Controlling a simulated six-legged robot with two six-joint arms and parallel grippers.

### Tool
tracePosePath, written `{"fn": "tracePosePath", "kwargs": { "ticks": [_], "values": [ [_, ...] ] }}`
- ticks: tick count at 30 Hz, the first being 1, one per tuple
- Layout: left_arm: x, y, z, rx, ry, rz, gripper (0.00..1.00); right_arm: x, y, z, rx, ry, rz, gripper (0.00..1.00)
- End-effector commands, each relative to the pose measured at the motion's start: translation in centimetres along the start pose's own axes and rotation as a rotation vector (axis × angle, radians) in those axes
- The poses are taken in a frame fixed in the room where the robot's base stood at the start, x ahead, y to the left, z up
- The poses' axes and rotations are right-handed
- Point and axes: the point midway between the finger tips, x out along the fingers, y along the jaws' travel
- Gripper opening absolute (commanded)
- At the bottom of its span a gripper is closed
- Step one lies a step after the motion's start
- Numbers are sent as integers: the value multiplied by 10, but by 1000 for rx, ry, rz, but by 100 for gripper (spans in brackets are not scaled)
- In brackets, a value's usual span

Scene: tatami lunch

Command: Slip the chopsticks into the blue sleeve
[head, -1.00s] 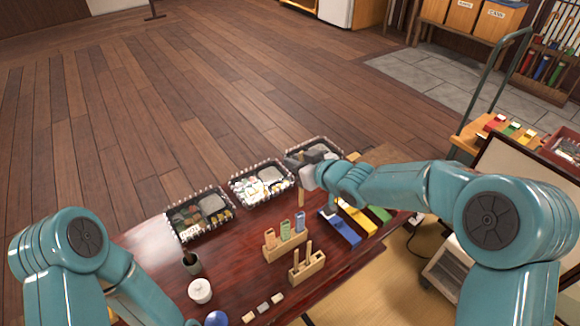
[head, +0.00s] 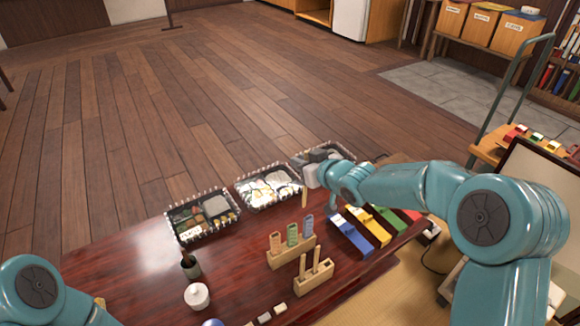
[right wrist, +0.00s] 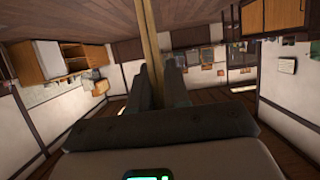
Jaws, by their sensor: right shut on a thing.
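My right gripper (head: 308,172) is shut on a pair of light wooden chopsticks (head: 304,197), held upright. In the right wrist view the chopsticks (right wrist: 150,45) stand between the dark fingers. The blue sleeve (head: 307,227) stands at the right end of a wooden rack (head: 285,257), beside a green sleeve (head: 292,235) and an orange sleeve (head: 275,241). The chopsticks' lower end shows just above the blue sleeve's mouth, slightly to its left; I cannot tell the exact depth or whether they touch. My left gripper is out of view; only its arm shows at lower left.
A wooden stand (head: 314,281) with upright sticks is in front of the rack. Blue (head: 352,237), yellow and green boxes lie to the right. Bento boxes (head: 202,218) line the back edge. A dark cup (head: 190,267) and white pot (head: 197,296) stand left.

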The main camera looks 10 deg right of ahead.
Motion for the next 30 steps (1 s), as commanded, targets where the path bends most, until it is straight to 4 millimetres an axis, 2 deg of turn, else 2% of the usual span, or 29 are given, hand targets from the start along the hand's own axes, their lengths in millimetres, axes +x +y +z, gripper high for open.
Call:
{"fn": "tracePosePath", "kwargs": {
  "ticks": [1,6,18,30],
  "values": [
    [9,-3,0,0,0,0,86,1,6,9,4,1,11,0],
    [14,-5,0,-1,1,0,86,0,16,18,11,-2,27,0],
    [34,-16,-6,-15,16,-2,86,9,17,41,11,-2,27,0],
    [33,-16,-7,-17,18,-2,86,10,16,41,10,-2,24,0]
  ]
}}
